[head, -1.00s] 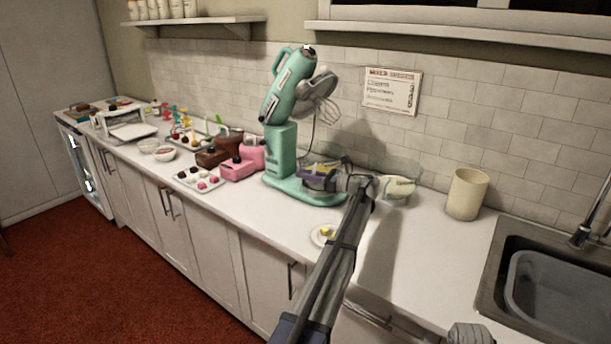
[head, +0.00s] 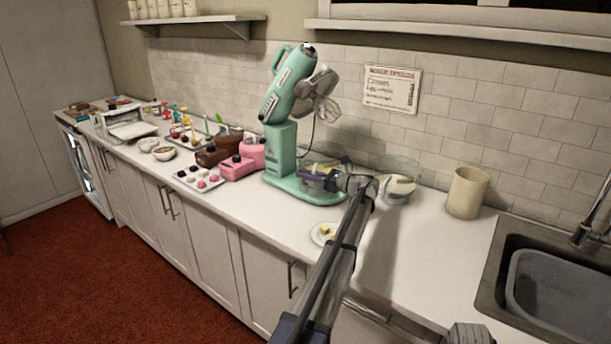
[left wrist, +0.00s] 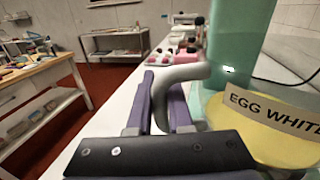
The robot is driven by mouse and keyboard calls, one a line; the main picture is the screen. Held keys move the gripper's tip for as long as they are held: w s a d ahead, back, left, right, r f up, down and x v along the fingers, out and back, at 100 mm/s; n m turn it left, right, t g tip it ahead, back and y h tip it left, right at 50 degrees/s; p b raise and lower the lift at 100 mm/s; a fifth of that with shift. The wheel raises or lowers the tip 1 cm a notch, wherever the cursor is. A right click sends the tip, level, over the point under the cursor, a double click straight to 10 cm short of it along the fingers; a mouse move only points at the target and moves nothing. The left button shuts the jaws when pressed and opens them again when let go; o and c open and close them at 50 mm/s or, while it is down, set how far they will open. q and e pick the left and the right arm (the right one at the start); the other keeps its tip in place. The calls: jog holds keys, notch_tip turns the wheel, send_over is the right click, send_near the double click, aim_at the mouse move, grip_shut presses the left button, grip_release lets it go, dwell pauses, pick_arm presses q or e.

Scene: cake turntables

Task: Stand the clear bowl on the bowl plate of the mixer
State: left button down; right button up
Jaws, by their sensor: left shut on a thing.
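The teal mixer (head: 282,150) stands on the counter with its head tilted up and its whisk (head: 326,108) raised. My left gripper (head: 316,175) is over the mixer's base (head: 305,195). Its purple fingers (left wrist: 162,92) are shut on the grey curved handle (left wrist: 185,76) of the clear bowl (left wrist: 272,138). This bowl holds something yellow and bears an "EGG WHITE" label (left wrist: 275,110). In the head view the bowl (head: 322,185) is low over the base, partly behind my gripper. The bowl plate is hidden; I cannot tell whether the bowl touches it.
Another glass bowl (head: 398,190) with pale contents stands right of my left wrist. A cream canister (head: 466,193) and the sink (head: 545,285) are further right. A small plate with yellow pieces (head: 325,234) lies near the front edge. Pink and brown boxes (head: 238,168) stand left of the mixer.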

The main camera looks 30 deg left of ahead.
pick_arm(q)
jog(key=shift+f, duration=0.1)
jog(key=c, duration=0.8)
grip_release()
jog(key=shift+o, duration=0.2)
jog(key=w+d, duration=0.1)
jog(key=d, duration=0.6)
jog(key=shift+d, duration=0.4)
